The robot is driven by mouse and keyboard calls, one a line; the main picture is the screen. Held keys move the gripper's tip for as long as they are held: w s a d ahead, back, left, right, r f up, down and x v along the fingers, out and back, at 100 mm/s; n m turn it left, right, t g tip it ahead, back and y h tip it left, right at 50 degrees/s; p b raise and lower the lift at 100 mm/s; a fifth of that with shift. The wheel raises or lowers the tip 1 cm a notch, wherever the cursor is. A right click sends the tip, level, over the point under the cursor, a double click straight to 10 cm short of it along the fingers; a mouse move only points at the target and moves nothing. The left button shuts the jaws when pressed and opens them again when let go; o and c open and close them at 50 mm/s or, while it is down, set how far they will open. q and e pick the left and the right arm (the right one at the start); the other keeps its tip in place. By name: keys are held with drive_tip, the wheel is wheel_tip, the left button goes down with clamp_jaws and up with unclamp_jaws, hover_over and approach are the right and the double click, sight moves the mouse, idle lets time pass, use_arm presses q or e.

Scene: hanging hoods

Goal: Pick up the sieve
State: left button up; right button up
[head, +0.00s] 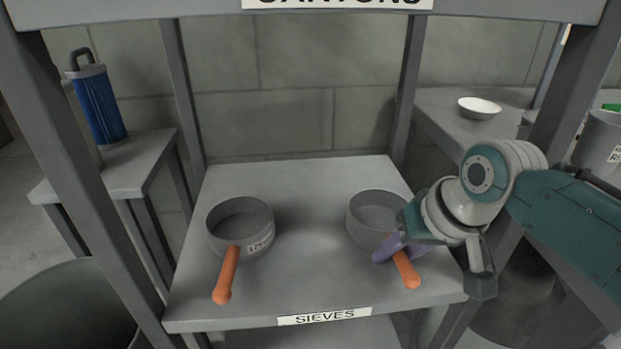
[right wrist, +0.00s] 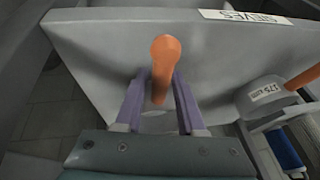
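Two grey round sieves with orange handles stand on the shelf. The right sieve (head: 372,212) has its handle (head: 406,271) pointing to the front right. My right gripper (head: 398,252) is at this handle, its purple fingers apart on either side of it. In the right wrist view the orange handle (right wrist: 164,60) lies between the open fingers (right wrist: 159,82), and I see no clear grip on it. The left sieve (head: 240,226) has a label on its side, and its handle (head: 227,276) points to the front. My left gripper is not in view.
The grey shelf (head: 300,260) carries a "SIEVES" label (head: 324,316) on its front edge. Uprights flank it and a beam crosses above. A blue cylinder (head: 98,105) stands on a side table at left. A white bowl (head: 479,107) is on the right counter.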

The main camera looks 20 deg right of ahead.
clamp_jaws()
drive_tip(key=shift+r, duration=0.1)
idle(0.6)
